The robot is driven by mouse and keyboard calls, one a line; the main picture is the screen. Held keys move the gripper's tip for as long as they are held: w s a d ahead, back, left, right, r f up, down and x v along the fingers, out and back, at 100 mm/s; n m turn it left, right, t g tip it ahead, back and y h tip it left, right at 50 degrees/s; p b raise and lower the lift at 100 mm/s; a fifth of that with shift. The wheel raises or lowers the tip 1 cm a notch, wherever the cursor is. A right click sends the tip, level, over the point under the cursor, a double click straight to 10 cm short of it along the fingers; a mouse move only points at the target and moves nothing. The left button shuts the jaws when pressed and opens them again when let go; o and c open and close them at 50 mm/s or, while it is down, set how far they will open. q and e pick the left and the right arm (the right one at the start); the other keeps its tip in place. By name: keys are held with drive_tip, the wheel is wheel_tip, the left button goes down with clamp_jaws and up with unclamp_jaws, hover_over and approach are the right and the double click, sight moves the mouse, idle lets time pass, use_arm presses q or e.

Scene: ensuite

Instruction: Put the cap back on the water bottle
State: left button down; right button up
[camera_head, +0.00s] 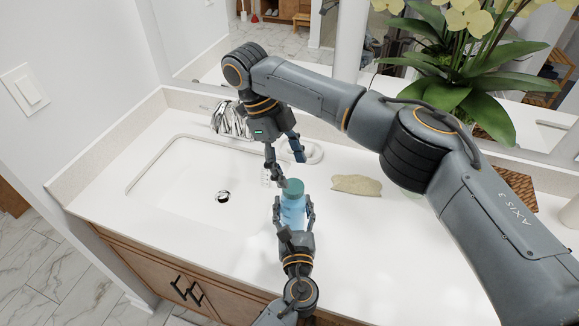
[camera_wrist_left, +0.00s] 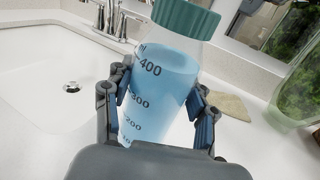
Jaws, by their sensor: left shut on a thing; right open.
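The water bottle (camera_head: 292,211) is clear with blue liquid and stands upright at the counter's front, right of the sink. My left gripper (camera_head: 293,204) is shut around its body. In the left wrist view the bottle (camera_wrist_left: 160,88) shows dark volume marks between the fingers. The teal cap (camera_head: 293,186) sits on the bottle's mouth; it also shows at the top of the left wrist view (camera_wrist_left: 186,17). I cannot tell whether it is screwed tight. My right gripper (camera_head: 289,168) is open and empty, pointing down just behind and above the cap.
The sink (camera_head: 180,180) lies to the left, with a chrome faucet (camera_head: 229,118) behind it. A white round dish (camera_head: 313,153) and a tan folded cloth (camera_head: 356,185) lie behind the bottle. A potted orchid (camera_head: 455,75) stands at the back right. The front right counter is clear.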

drive_tip(key=shift+c, duration=0.3)
